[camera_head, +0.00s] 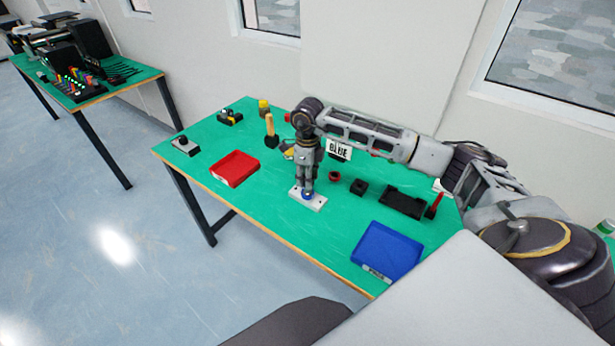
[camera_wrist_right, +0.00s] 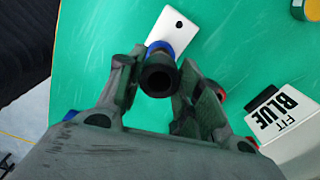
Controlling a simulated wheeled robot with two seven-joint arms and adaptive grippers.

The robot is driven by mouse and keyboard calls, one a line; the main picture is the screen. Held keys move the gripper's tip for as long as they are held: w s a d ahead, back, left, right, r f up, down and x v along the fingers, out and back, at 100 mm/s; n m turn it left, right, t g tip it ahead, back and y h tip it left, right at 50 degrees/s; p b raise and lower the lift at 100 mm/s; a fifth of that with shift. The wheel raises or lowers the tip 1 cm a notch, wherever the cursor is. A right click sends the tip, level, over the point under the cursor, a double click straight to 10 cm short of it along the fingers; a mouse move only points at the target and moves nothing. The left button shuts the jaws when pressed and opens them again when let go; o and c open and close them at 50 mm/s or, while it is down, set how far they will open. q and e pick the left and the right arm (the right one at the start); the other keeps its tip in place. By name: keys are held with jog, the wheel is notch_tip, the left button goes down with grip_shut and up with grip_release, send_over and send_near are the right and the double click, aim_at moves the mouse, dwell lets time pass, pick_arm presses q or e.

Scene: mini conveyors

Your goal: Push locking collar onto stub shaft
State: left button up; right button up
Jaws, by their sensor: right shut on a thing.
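My right gripper (camera_head: 307,191) points down over a white plate (camera_head: 318,204) near the table's front edge. The blue collar (camera_head: 308,197) shows at its fingertips, low over the plate. In the right wrist view the fingers (camera_wrist_right: 160,62) are shut around the blue collar (camera_wrist_right: 160,46) and a dark cylinder (camera_wrist_right: 158,78), which looks like the stub shaft. The collar seems to be around or against this cylinder; the fingers hide its exact seating. The white plate (camera_wrist_right: 172,28) shows beyond. My left gripper is not in view.
A red tray (camera_head: 235,168) lies left and a blue tray (camera_head: 387,251) right. A "BLUE" sign (camera_head: 340,150) stands behind the gripper. A red ring (camera_head: 334,176), a black block (camera_head: 359,187) and a black tray (camera_head: 403,202) are to the right. Green table is clear at front left.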

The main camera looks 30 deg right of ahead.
jog(key=shift+f+b, duration=1.65)
jog(key=shift+f, duration=0.45)
dwell(1.4)
jog(key=o, duration=1.1)
jog(key=shift+r, duration=0.2)
notch_tip(320, 180, up, 12)
jog(key=shift+f, duration=0.15)
dwell(0.7)
jog(key=shift+s+a+f, duration=0.1)
